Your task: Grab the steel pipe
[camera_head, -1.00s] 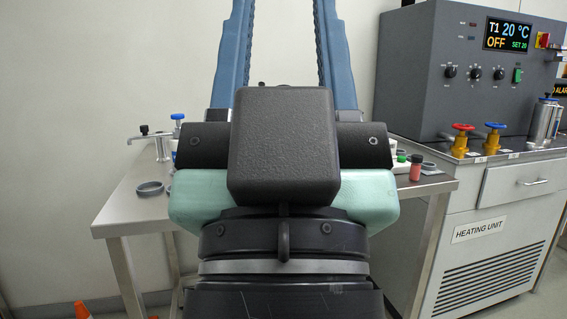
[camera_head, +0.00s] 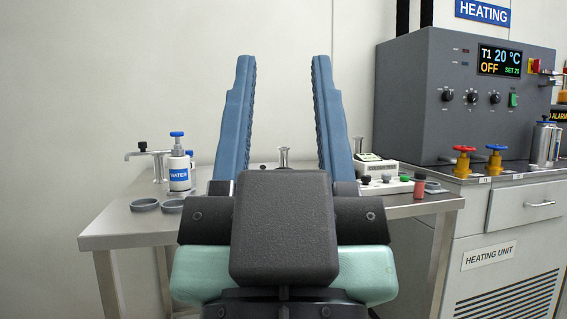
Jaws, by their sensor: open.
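My gripper (camera_head: 283,62) is open in the head view. Its two blue fingers point up and away from me, with nothing held between them. A small upright steel piece with a flared top (camera_head: 284,155), possibly the steel pipe, shows in the gap between the fingers, lower down and toward the back of the table. Its lower part is hidden behind my dark gripper body. I cannot tell how far beyond the fingers it stands.
The steel table (camera_head: 110,232) holds a WATER bottle (camera_head: 179,172), a metal fixture (camera_head: 150,153) and grey rings (camera_head: 145,205) at left. A white instrument (camera_head: 376,165) and a red-brown vial (camera_head: 419,186) stand at right. The heating unit (camera_head: 490,245) adjoins the table's right side.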

